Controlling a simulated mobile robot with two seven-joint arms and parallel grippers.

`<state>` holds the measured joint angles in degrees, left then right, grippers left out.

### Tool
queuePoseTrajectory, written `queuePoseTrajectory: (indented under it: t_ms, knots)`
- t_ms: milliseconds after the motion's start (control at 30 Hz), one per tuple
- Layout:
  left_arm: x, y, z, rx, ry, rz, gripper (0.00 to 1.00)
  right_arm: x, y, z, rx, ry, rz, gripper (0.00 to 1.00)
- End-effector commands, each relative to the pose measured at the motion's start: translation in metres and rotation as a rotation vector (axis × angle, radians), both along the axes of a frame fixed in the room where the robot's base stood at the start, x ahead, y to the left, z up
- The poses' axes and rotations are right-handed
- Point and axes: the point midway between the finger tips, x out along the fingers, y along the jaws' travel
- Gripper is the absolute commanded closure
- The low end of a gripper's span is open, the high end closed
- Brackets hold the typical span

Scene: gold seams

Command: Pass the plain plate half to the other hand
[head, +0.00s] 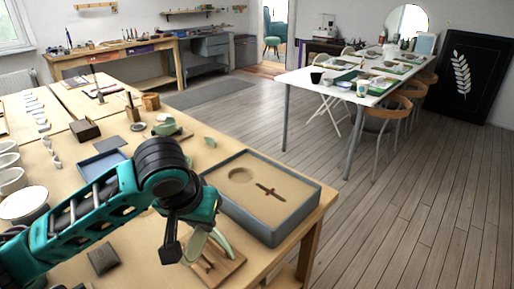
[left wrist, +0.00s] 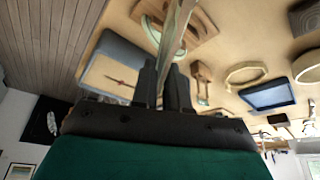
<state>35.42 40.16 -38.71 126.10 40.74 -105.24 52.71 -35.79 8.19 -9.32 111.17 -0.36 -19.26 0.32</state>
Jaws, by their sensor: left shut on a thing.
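My left gripper (head: 178,240) hangs over the front of the wooden table, pointing down. It is shut on a pale plate half (head: 197,243). In the left wrist view the plate half (left wrist: 174,36) shows almost edge-on, rising from between the two dark fingers (left wrist: 164,88). Its face and any pattern cannot be made out. A pale green curved piece (head: 222,245) stands at a wooden board (head: 232,264) just behind and right of the held half; I cannot tell whether they touch. My right gripper is in neither view.
A grey sand-filled tray (head: 300,212) sits at the table's right corner. A blue tray (head: 103,163), a dark block (head: 85,129) and green pieces (head: 166,128) lie farther back. White bowls (head: 12,180) line the left. A dark flat pad (head: 103,257) lies near the front.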

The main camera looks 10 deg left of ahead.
Motion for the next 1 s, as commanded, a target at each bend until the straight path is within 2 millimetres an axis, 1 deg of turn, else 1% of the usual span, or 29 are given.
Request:
queuePoseTrajectory:
  t_ms: [167,267,367,800,900,1000]
  knots:
    - [0.007,-0.005,0.009,-0.001,-0.004,-0.010,1.00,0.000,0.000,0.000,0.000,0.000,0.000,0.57]
    - [0.016,-0.013,0.022,-0.004,-0.007,-0.028,1.00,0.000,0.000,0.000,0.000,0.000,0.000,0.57]
    - [0.030,-0.024,0.041,-0.004,-0.007,-0.051,1.00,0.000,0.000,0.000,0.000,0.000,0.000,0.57]
    - [0.099,-0.080,0.135,-0.002,-0.005,-0.173,1.00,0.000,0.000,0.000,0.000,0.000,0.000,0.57]
    - [0.112,-0.091,0.153,-0.001,-0.004,-0.197,1.00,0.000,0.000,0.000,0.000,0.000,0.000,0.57]
    - [0.122,-0.099,0.167,0.000,-0.003,-0.217,1.00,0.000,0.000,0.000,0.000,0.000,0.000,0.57]
